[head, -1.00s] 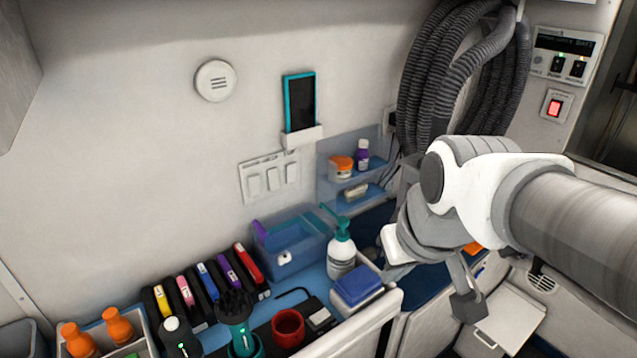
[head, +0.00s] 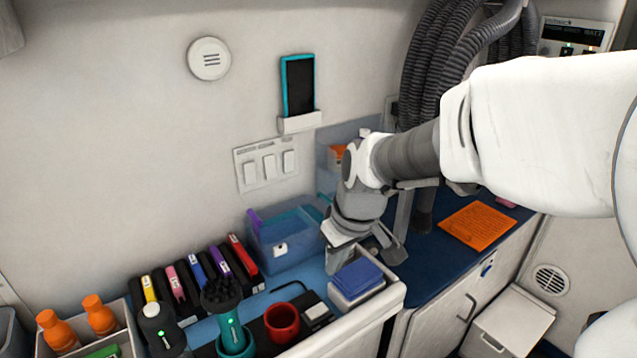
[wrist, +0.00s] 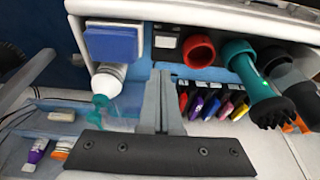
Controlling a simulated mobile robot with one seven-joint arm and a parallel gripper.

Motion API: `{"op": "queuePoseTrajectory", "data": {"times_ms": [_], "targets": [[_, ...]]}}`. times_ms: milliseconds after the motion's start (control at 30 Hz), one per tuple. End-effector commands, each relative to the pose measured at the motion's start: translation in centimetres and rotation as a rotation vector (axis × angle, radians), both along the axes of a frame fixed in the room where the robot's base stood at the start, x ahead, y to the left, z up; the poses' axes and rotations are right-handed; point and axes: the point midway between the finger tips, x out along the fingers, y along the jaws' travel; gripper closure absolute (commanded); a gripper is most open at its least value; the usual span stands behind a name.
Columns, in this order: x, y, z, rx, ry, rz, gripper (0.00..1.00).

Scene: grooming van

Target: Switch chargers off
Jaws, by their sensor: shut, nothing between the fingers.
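A white wall plate with three rocker switches (head: 268,166) is on the wall above the counter; I cannot tell their positions. A teal-handled brush-like tool (head: 231,331) with a green light stands in a teal holder. A dark device (head: 161,331) with a white top and a green light stands left of it. They also show in the wrist view, with the teal tool (wrist: 246,68) at the right. My gripper (head: 352,262) is shut and empty over the counter, right of the clear blue bin and below the switch plate. Its fingers (wrist: 161,75) point toward the counter in the wrist view.
A red cup (head: 282,323), a blue-topped box (head: 357,281) and several dark cases with coloured strips crowd the counter. The blue bin (head: 285,238) and a bottle (wrist: 107,80) are near my gripper. An orange sheet (head: 477,227) lies on the right-hand counter. Hoses hang behind my arm.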

Motion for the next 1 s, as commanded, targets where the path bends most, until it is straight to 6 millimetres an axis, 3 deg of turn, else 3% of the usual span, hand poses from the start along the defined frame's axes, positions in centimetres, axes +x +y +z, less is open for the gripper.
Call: {"op": "queuePoseTrajectory", "data": {"times_ms": [167, 333, 800, 1000], "targets": [[0.0, 0.0, 0.0, 0.0, 0.0, -0.001, 1.0], [0.3, 0.2, -1.4, 0.0, 0.002, -0.001, 1.0], [2.3, 1.6, -10.6, 0.0, 0.005, -0.001, 1.0], [2.3, 1.5, -13.0, -0.001, 0.002, -0.001, 1.0]]}}
